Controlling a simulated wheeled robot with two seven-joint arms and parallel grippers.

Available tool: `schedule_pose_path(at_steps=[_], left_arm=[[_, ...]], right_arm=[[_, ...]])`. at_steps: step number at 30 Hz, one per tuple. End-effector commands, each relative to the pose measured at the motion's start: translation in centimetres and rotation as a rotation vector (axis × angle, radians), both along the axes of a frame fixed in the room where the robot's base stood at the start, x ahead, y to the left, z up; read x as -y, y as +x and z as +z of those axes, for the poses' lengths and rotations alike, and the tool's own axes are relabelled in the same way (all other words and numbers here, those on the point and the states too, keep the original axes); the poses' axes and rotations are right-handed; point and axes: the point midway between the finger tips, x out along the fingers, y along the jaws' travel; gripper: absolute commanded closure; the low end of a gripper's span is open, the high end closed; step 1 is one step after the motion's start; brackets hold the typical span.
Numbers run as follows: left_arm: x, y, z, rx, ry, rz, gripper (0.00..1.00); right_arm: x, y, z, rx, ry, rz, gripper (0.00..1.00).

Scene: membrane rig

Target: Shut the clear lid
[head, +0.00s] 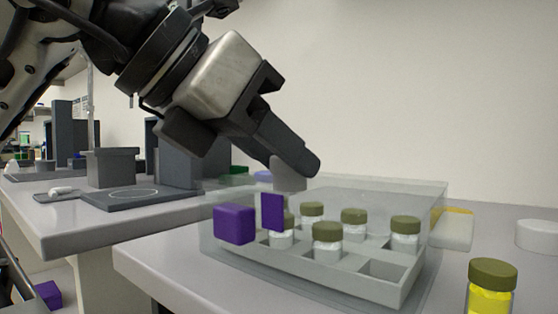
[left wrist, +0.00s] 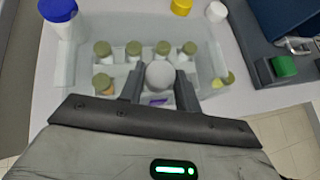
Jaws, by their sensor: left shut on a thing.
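The clear lid (head: 400,192) is a see-through cover over the pale grey rack (head: 330,275) in the head view. I cannot tell whether it sits fully down. The rack holds several vials with olive caps (head: 327,232); a front-right slot is empty. My left gripper (head: 296,168) reaches down from the upper left and is shut on the lid's round grey knob (left wrist: 160,74), at the top of the cover. A purple block (head: 234,224) and a thin purple plate (head: 272,212) show at the rack's front left. My right gripper is not in view.
A vial with yellow contents (head: 492,288) stands right of the rack, and a white round object (head: 538,236) is behind it. A blue-capped jar (left wrist: 60,22) is near the rack in the left wrist view. A grey device (head: 110,166) is on the left bench.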

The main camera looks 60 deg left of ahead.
Motion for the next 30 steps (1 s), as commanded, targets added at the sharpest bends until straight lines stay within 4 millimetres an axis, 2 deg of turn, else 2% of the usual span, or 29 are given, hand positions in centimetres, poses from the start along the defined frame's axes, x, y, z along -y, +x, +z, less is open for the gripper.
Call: schedule_pose_path(at_steps=[10,11,12,13,23,26,30], left_arm=[[0.0,0.1,-0.1,-0.001,0.001,0.000,1.00],[0.0,0.1,-0.1,-0.001,0.001,0.000,0.59],[0.0,0.1,-0.1,-0.001,0.002,0.000,0.48],[0.0,0.1,-0.1,-0.001,0.001,0.000,0.45],[0.0,-0.2,0.2,0.001,0.000,0.000,0.45],[0.1,-1.0,1.0,0.005,0.000,0.001,0.45],[0.3,-3.3,2.7,0.007,0.000,0.001,0.45]], right_arm=[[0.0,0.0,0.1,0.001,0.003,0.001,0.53],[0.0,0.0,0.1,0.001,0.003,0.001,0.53],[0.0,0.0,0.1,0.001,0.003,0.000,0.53],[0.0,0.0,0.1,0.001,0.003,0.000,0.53],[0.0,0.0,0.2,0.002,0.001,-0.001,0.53],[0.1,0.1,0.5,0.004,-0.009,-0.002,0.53],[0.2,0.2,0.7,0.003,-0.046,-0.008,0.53]])
